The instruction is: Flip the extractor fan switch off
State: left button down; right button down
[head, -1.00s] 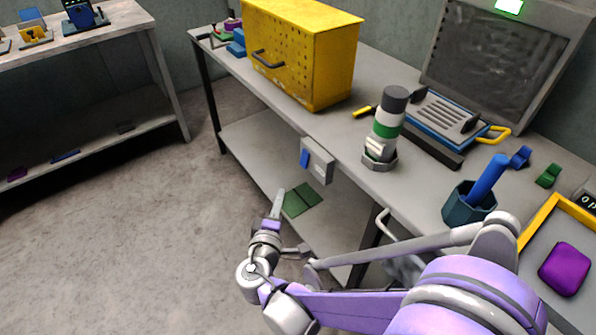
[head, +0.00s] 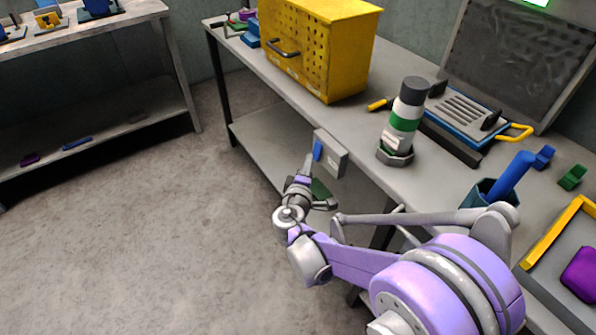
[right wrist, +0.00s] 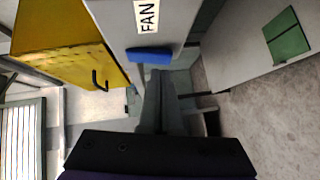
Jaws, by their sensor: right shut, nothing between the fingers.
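The fan switch is a grey box (head: 333,157) on the front edge of the workbench, with a blue lever (head: 317,150) on its left face. In the right wrist view the box (right wrist: 175,18) carries a "FAN" label (right wrist: 147,16), and the blue lever (right wrist: 150,55) sticks out beneath it. My right gripper (head: 308,162) is shut and empty, its fingertips right by the lever. In the right wrist view the fingertips (right wrist: 158,75) are just below the lever; I cannot tell whether they touch it. My left gripper is not in view.
The workbench (head: 355,120) holds a yellow perforated cabinet (head: 345,50), a green-and-white bottle (head: 404,118) and a cup (head: 490,195) with a blue handle. A lower shelf (head: 262,150) runs under the bench, with green pads (right wrist: 285,38) on it. The floor to the left is clear.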

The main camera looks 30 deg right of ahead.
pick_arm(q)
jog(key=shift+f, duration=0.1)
pick_arm(e)
jog(key=shift+d, duration=0.45)
jog(key=shift+f, duration=0.1)
jog(key=shift+w+d+f+n+t+b, duration=0.1)
jog(key=shift+d+f+n+t+b, duration=0.25)
jog(key=shift+b, duration=0.25)
jog(key=shift+r, duration=0.2)
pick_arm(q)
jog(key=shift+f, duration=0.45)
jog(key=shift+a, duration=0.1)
pick_arm(e)
jog(key=shift+a+f, duration=0.1)
jog(key=shift+a, duration=0.05)
